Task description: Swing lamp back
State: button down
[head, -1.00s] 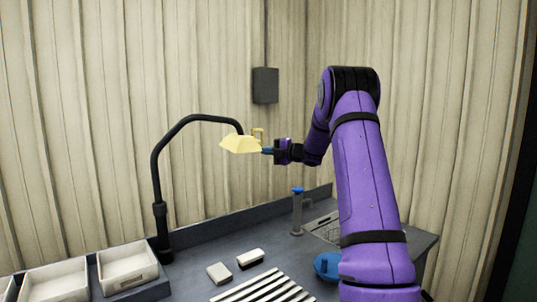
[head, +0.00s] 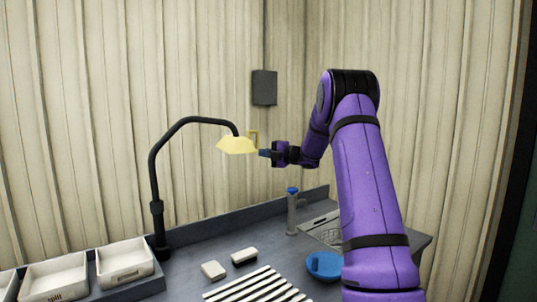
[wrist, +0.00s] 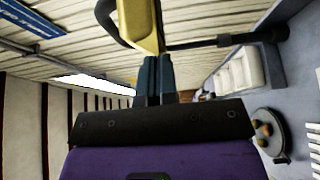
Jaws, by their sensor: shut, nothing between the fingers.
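The lamp has a pale yellow shade (head: 237,145) on a black bent arm (head: 172,140) that rises from a post at the back left of the bench. A small yellow handle (head: 254,137) stands at the shade's right side. My gripper (head: 264,153) is at the right edge of the shade, its fingers pointing left. In the wrist view the two blue fingers (wrist: 154,75) are together, with their tips against or very near the yellow shade (wrist: 140,25). Nothing shows between them. Whether they touch the shade I cannot tell for sure.
White trays (head: 125,262) stand at the bench's left. Two small pale blocks (head: 214,270), a row of white bars (head: 258,288), a blue round thing (head: 324,265) and a blue-topped tap-like post (head: 292,210) are on the bench. A dark box (head: 264,87) hangs on the corrugated wall.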

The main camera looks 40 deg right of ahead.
jog(key=v, duration=1)
jog(key=shift+d, duration=0.55)
jog(key=s+a+r+m+h, duration=0.2)
jog(key=a+r+m+h, duration=0.45)
jog(key=a, duration=0.25)
jog(key=s+a+r+m+h, duration=0.3)
jog(key=a+r+m+h, duration=0.25)
jog(key=a+m, duration=0.2)
jog(key=s+a+f+m+g+y, duration=0.1)
jog(key=s+a+f+m+g, duration=0.2)
jog(key=s+a, duration=0.4)
jog(key=s+a+f+m+g+y, duration=0.1)
jog(key=s+a+f+m+g, duration=0.2)
jog(key=s+a, duration=0.5)
jog(key=s+a+f+m+g+y, duration=0.2)
jog(key=s+a+f+g, duration=0.3)
jog(key=s, duration=1.3)
jog(key=a+f+m, duration=0.1)
jog(key=a+f, duration=0.1)
jog(key=shift+a, duration=0.3)
